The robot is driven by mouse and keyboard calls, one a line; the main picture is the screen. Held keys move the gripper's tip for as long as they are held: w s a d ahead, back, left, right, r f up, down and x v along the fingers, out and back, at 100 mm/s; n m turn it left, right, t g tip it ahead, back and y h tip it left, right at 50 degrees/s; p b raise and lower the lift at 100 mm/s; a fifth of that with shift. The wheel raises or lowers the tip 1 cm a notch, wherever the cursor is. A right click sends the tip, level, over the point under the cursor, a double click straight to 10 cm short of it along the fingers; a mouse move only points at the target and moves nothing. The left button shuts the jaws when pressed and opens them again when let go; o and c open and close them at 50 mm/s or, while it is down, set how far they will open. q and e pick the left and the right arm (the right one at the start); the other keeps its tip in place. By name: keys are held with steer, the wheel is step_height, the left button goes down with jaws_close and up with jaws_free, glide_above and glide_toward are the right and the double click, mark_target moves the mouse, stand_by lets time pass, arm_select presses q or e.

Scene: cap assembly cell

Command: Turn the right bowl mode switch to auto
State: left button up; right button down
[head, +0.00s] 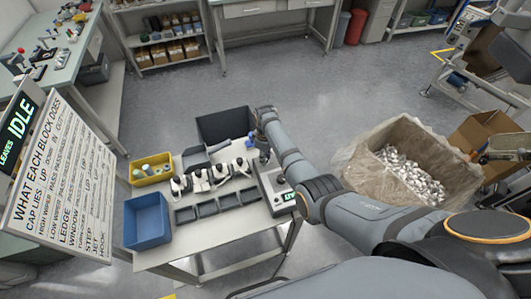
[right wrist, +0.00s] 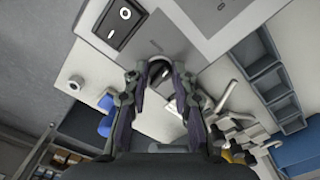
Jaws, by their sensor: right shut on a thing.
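A grey control box (head: 272,190) with a small green display stands at the right end of the white work table. My right gripper (head: 264,121) is over the back of this box, with my arm crossing in front of part of it. In the right wrist view my right gripper (right wrist: 159,76) has its two fingers closed around a small dark knob (right wrist: 160,71) on the grey panel. Which way the knob points is hidden by the fingers. My left gripper is not in view.
The table also holds a blue bin (head: 147,222), a yellow bin (head: 152,170), a row of grey trays (head: 208,208) and several small white devices. A dark bin (head: 222,121) stands behind. A large lined box of parts (head: 409,158) stands right of the table.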

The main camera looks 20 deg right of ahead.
steer(key=n+p, duration=0.1)
steer(key=n, duration=0.2)
steer(key=shift+r+n, duration=0.15)
steer(key=shift+n, duration=0.15)
steer(key=shift+n+p, duration=0.8)
steer(key=shift+n, duration=1)
steer(key=c, duration=1.1)
jaws_free()
step_height(320, 180, up, 12)
